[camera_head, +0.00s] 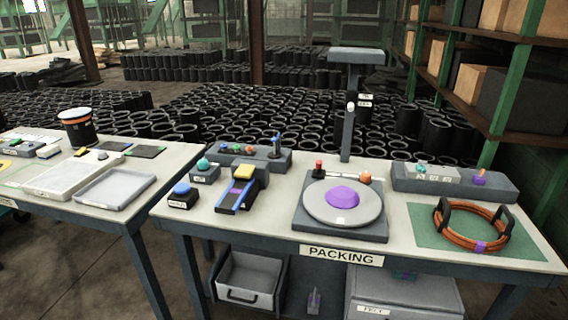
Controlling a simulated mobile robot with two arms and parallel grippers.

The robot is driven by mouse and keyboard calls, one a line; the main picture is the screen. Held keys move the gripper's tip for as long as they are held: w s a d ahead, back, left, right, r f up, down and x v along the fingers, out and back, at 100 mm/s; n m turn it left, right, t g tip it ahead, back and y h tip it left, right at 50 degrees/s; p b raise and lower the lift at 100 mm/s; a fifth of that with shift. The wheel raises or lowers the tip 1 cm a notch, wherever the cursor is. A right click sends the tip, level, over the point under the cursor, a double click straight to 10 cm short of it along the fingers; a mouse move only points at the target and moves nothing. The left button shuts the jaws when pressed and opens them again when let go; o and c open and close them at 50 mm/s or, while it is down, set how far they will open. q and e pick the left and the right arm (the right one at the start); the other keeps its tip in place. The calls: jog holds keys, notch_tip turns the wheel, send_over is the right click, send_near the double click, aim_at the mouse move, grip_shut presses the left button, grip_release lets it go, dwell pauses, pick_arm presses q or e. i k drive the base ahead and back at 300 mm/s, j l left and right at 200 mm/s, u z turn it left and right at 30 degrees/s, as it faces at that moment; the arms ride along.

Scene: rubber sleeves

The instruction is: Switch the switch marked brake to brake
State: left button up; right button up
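No switch with a readable brake mark shows; the small labels are too small to read. A round grey turntable (322,208) with a purple centre sits on a dark base on the packing table. A small red-topped lever (319,168) and an orange knob (365,177) stand at the back of that base. A grey box (455,180) at the right bears a teal control (421,169) and an orange and purple lever (480,176). Neither of my grippers is in view.
The packing table (405,242) also holds a control box with coloured buttons (237,150), a blue button (181,195), a teal button (204,168), a blue-railed chute (236,197) and an orange coil (475,228) on a green mat. A second table with trays (115,188) stands left.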

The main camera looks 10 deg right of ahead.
aim_at(318, 162)
jog(key=l+u, duration=0.25)
jog(key=l, duration=0.6)
jog(key=l+u, duration=0.25)
jog(key=l, duration=0.6)
jog(key=l+u, duration=0.25)
jog(key=l, duration=0.6)
